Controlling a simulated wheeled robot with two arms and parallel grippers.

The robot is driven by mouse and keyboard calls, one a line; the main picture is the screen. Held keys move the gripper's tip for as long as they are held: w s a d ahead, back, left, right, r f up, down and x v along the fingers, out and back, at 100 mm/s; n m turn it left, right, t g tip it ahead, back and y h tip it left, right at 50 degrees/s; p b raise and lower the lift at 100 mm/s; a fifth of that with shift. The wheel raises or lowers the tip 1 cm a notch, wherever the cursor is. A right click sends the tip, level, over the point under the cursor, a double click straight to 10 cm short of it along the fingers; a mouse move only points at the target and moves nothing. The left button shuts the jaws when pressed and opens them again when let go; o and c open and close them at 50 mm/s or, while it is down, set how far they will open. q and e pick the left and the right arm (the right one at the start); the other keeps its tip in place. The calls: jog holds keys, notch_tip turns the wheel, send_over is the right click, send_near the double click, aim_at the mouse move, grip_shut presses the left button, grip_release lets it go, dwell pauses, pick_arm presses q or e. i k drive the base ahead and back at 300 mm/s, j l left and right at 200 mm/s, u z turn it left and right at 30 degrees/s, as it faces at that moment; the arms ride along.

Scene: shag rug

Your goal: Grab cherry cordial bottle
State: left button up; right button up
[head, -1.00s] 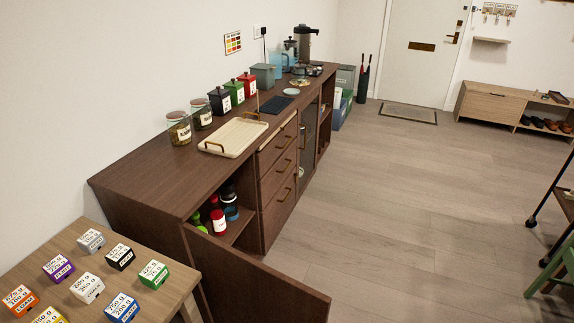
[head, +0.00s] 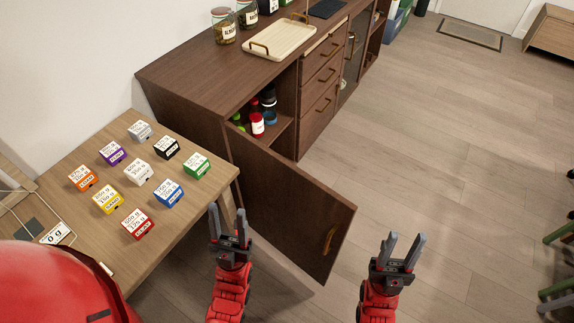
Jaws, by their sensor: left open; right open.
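Several bottles stand on a shelf inside the open left compartment of the dark wooden sideboard. A red bottle with a white label (head: 257,124) is at the front, a green one (head: 237,121) is to its left, and dark and blue ones (head: 269,106) are behind. I cannot read the labels, so I cannot tell for sure which is the cherry cordial. My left gripper (head: 228,222) is open and empty, in front of the open cabinet door (head: 290,205). My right gripper (head: 403,250) is open and empty over the floor, right of the door.
The open door swings out between the shelf and my grippers. A wooden table (head: 85,215) with several coloured labelled blocks is at left. A cream tray (head: 282,38) and jars (head: 223,27) stand on the sideboard top (head: 195,75).

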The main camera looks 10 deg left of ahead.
aim_at(256, 116)
jog(key=l+u, duration=0.2)
jog(key=l, duration=0.3)
jog(key=k+l+u, duration=0.2)
jog(key=l, duration=0.3)
jog(key=l+u, duration=0.15)
jog(key=l, duration=0.35)
jog(key=i+l+u, duration=0.2)
jog(key=l+u, duration=0.25)
jog(key=l, duration=0.2)
jog(key=i+l+u, duration=0.15)
jog(key=l+u, duration=0.25)
jog(key=l, duration=0.3)
jog(key=l+u, duration=0.45)
jog(key=l, duration=0.25)
jog(key=i+l+u, duration=0.15)
jog(key=l, duration=0.25)
jog(key=l+u, duration=0.1)
jog(key=l, duration=0.3)
jog(key=i+l+u, duration=0.15)
jog(key=l, duration=0.3)
